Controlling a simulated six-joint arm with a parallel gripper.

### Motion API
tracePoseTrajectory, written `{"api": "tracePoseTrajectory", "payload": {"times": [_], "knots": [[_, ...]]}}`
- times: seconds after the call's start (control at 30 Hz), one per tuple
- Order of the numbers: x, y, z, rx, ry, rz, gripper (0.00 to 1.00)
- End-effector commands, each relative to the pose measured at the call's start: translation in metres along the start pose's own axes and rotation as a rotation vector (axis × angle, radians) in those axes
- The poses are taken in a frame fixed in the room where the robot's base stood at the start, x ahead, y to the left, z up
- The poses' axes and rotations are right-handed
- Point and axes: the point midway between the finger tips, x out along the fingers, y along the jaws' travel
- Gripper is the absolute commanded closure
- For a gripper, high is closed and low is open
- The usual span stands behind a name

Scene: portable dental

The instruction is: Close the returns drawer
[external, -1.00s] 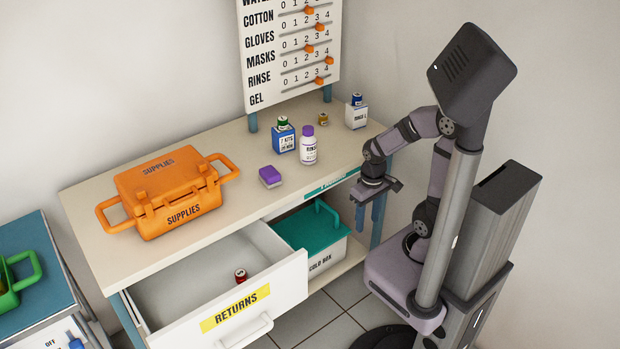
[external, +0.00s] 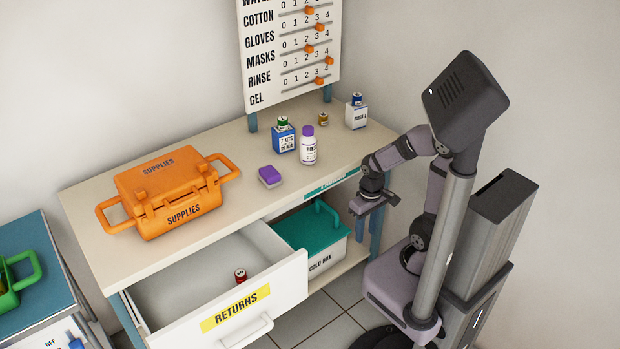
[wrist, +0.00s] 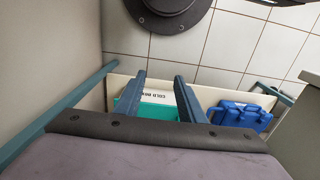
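The returns drawer (external: 286,289) is pulled well out from under the table, with a yellow RETURNS label and a white handle (external: 247,332) on its front. A small red jar (external: 240,275) stands inside it. My gripper (external: 372,203) is right of the drawer, beside the table's right front corner, apart from the drawer front and handle. In the wrist view, the two blue-grey fingers of my gripper (wrist: 160,78) are spread, with nothing held between them. The drawer cannot be made out for sure in the wrist view.
An orange supplies case (external: 170,195), a purple block (external: 270,176) and several bottles stand on the table (external: 235,210). A teal-lidded cold box (external: 310,238) sits on the lower shelf. A blue case (wrist: 240,115) shows in the wrist view. Tiled floor (external: 312,322) is clear before the drawer.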

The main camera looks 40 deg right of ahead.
Motion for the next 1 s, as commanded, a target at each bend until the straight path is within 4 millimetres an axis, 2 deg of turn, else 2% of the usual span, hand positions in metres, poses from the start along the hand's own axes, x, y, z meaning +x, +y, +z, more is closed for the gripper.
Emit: {"api": "tracePoseTrajectory", "payload": {"times": [0.03,0.13,0.27,0.37,0.57,0.73,0.87,1.0], "knots": [[-0.001,-0.001,0.0,-0.006,0.0,0.001,0.78],[-0.005,-0.004,-0.002,-0.05,0.0,0.006,1.0],[-0.019,-0.017,-0.007,-0.201,0.001,0.026,1.0],[-0.035,-0.035,-0.012,-0.4,0.004,0.053,1.0],[-0.076,-0.089,-0.021,-0.937,0.015,0.13,1.0],[-0.111,-0.144,-0.018,-1.415,0.032,0.21,1.0],[-0.138,-0.19,-0.007,-1.776,0.051,0.279,1.0],[-0.167,-0.24,0.015,-2.158,0.077,0.366,1.0]]}}
